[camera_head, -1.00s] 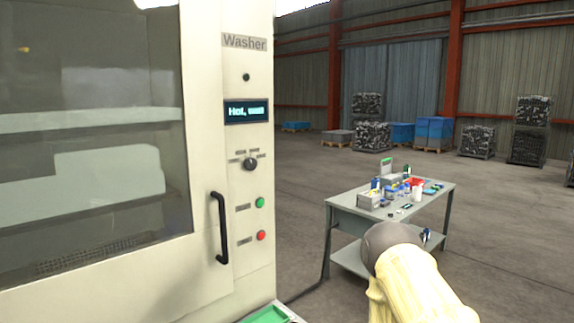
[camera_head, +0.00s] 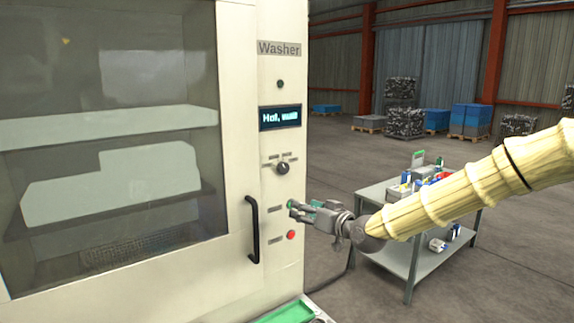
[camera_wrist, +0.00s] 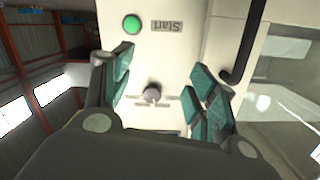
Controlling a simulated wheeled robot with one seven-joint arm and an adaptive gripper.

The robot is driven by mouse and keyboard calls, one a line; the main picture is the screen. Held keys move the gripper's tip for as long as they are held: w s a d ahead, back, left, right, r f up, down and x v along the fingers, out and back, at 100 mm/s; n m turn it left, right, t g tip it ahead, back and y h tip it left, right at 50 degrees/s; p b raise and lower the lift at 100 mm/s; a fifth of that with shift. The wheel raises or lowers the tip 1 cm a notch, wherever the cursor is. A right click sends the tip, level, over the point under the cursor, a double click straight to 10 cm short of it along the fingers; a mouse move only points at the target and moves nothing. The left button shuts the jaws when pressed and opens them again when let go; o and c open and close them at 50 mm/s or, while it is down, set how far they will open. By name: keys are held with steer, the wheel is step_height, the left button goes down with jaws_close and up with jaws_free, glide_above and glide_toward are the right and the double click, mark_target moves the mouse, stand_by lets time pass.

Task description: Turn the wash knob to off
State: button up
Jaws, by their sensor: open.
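The wash knob (camera_head: 282,168) is a small dark round knob on the washer's front panel (camera_head: 279,85), below a lit display (camera_head: 280,117) whose text begins with "Hot". Small labels sit around the knob, too small to read. My gripper (camera_head: 300,210) is below and slightly right of the knob in the head view, in front of the button area. In the wrist view, the knob (camera_wrist: 152,94) shows between my open, teal-padded fingers (camera_wrist: 160,97), apart from them. Its exact pointing direction is hard to tell.
A green start button (camera_wrist: 132,24) and a red button (camera_head: 291,235) lie below the knob. A black door handle (camera_head: 253,230) stands left of the buttons. A grey table (camera_head: 370,189) with clutter is at the right, behind my arm. A green tray (camera_head: 285,313) sits low in front.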

steer(key=t, duration=0.1)
glide_toward(285, 169)
steer(key=v, duration=0.2)
steer(key=shift+n+y, duration=0.3)
steer(key=shift+y, duration=0.1)
steer(key=p+x, duration=0.5)
steer(key=x, duration=0.6)
steer(key=shift+w+d+f+p, duration=0.1)
steer(key=shift+d+f+p, duration=0.1)
steer(key=shift+p, duration=0.15)
steer(key=c, duration=1)
